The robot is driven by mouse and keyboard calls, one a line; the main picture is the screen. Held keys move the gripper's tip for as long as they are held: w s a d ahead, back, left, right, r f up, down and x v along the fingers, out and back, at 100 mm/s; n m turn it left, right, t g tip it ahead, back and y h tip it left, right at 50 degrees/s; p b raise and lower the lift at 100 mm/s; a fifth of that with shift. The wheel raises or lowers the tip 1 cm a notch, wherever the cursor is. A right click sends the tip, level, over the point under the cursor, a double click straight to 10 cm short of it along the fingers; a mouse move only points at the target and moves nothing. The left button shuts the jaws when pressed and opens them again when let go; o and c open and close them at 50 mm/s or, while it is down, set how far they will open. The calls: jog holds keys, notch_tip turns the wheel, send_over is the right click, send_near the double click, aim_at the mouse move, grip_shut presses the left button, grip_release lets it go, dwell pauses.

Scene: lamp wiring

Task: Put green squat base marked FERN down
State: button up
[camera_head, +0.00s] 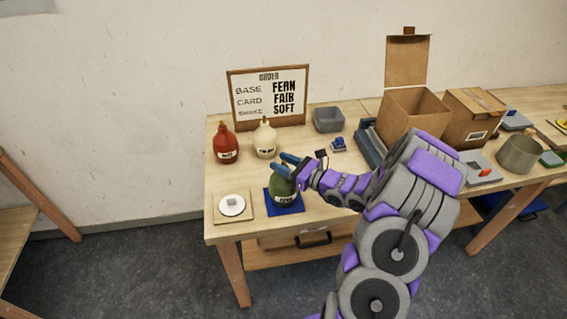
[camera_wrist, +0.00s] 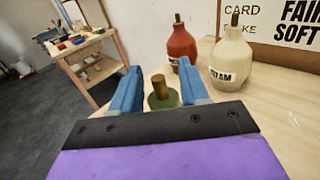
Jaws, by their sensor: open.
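The green squat base marked FERN (camera_head: 284,190) stands upright on a blue mat (camera_head: 292,208) near the table's front left. My gripper (camera_head: 287,164) is around the top of the green base, its blue fingers apart. In the wrist view the brass-coloured neck and green top of the base (camera_wrist: 162,97) show between the two open fingers (camera_wrist: 160,80), with a gap visible on either side. The lower body of the base is hidden there by the gripper.
A red base (camera_head: 226,145) and a cream base (camera_head: 265,139) stand behind. An order board (camera_head: 268,96) reads FERN, FAIR, SOFT. A board with a white disc (camera_head: 232,206) lies left of the mat. A grey bin (camera_head: 328,119) and open carton (camera_head: 408,112) stand farther right.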

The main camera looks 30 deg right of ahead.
jog(key=p+v, duration=0.2)
jog(key=v, duration=0.9)
jog(key=s+a+r+n+g+y, duration=0.1)
jog(key=s+a+r+n+g, duration=0.35)
jog(key=a, duration=0.45)
jog(key=s+a+r+n+g+y, duration=0.2)
jog(key=s+a+n+g, duration=0.2)
jog(key=a+n+g, duration=0.4)
jog(key=s+a+r+n+g+y, duration=0.1)
jog(key=s+a+r+n+g, duration=0.3)
jog(key=a, duration=0.6)
jog(key=s+a+n+g+h, duration=0.2)
jog(key=s+n+h, duration=0.4)
jog(key=s+n, duration=0.3)
jog(key=s+d+r+n+t+h, duration=0.1)
jog(key=s+d+n+h, duration=0.3)
jog(key=s, duration=0.5)
jog(key=d+h, duration=0.2)
jog(key=d, duration=0.1)
jog(key=shift+r+n+h, duration=0.3)
jog(key=shift+n+h, duration=0.05)
jog(key=shift+h, duration=0.05)
